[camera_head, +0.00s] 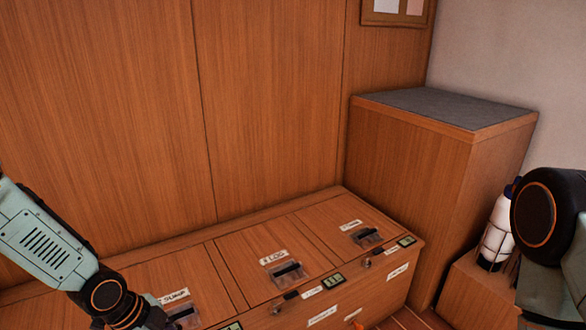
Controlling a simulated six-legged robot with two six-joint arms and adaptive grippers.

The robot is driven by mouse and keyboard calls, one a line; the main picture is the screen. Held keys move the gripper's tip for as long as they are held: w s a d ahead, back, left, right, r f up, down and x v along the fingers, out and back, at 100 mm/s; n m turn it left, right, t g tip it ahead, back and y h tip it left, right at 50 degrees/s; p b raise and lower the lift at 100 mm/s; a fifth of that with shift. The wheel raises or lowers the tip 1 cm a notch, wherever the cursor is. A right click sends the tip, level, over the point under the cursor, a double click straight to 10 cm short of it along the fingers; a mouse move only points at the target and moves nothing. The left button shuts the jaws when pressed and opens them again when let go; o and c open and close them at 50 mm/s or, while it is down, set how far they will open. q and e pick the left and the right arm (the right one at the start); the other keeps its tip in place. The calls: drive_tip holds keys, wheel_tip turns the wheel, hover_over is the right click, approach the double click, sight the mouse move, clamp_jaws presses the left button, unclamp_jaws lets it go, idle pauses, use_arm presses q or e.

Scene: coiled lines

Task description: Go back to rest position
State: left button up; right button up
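My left arm comes in from the left edge and runs down to the bottom edge, in front of a wooden chest (190,270). Its gripper is not visible; the arm is cut off at the bottom of the picture. My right arm shows only as a dark round joint and pale green links at the right edge. Its gripper is out of view. No object is seen held by either arm.
The wooden chest has several labelled lids with latches, including one lid (262,255) near the middle. A tall wooden box (410,160) with a grey top stands at the right. A white bottle (497,225) in a wire holder sits beside my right arm. Wood panelling (270,100) closes the back.

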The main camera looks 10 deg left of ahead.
use_arm(q)
drive_tip(key=s+d+n+p, duration=0.2)
drive_tip(key=s+d+n, duration=0.4)
drive_tip(key=n, duration=0.7)
drive_tip(key=s+f+n+g+y+p, duration=0.1)
drive_tip(key=s+n+g+y+p, duration=0.1)
drive_tip(key=s, duration=1.4)
drive_tip(key=shift+s+d+f+n+y+p, duration=0.2)
drive_tip(key=shift+d+f+n+y+p, duration=0.3)
drive_tip(key=shift+n+p, duration=0.5)
drive_tip(key=shift+a+r, duration=0.1)
drive_tip(key=shift+r, duration=0.05)
drive_tip(key=shift+c, duration=0.5)
drive_tip(key=shift+s+a, duration=0.1)
drive_tip(key=shift+s, duration=0.05)
